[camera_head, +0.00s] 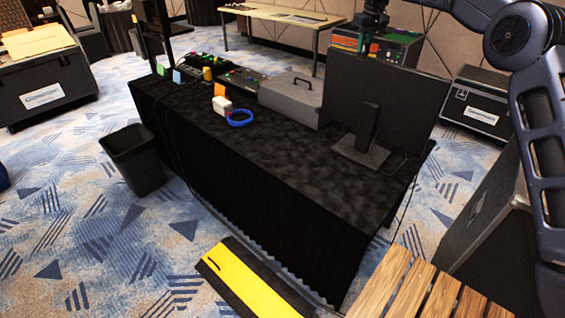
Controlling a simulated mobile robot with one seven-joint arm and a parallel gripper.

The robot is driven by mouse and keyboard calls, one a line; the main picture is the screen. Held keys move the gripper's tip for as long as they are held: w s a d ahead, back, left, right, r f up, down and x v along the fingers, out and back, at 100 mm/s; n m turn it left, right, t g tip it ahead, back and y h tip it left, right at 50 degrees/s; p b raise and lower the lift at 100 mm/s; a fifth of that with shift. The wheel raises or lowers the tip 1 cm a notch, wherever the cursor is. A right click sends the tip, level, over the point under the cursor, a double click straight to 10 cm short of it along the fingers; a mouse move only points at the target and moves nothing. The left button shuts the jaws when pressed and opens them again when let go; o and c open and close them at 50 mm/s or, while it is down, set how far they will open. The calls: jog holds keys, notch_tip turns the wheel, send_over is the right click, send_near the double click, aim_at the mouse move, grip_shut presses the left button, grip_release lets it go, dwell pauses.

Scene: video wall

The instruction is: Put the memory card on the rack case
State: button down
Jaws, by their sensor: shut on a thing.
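My gripper (367,38) hangs at the top of the view, at the end of my arm coming in from the right. I cannot tell the gap between the gripper and the box.
The black-draped table (290,165) holds the monitor (385,95), a grey case (290,98), a blue tape ring (240,118) and control panels. A bin (134,160) stands at left. Flight cases (489,103) stand around. A wooden slatted top (420,290) is in front.

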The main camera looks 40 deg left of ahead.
jog(key=s+a+f+n, duration=0.1)
jog(key=s+a+n, duration=0.1)
jog(key=s+a, duration=0.85)
jog(key=s+a+f+n, duration=0.1)
jog(key=s+a+n, duration=0.1)
jog(key=s+a, duration=0.9)
jog(key=s+d+f, duration=0.1)
jog(key=f, duration=1)
jog(key=s+d+f, duration=0.1)
jog(key=d+f, duration=0.1)
jog(key=f, duration=0.9)
jog(key=shift+s+d+f+g, duration=0.25)
jog(key=shift+s+f+g, duration=0.05)
jog(key=shift+f, duration=0.1)
notch_tip(320, 180, down, 20)
jog(key=shift+r, duration=0.25)
jog(key=shift+f, duration=0.2)
jog(key=c, duration=1.3)
grip_release()
notch_tip(320, 180, up, 11)
jog(key=d, duration=0.1)
jog(key=shift+d+f, duration=0.15)
jog(key=shift+d, duration=0.15)
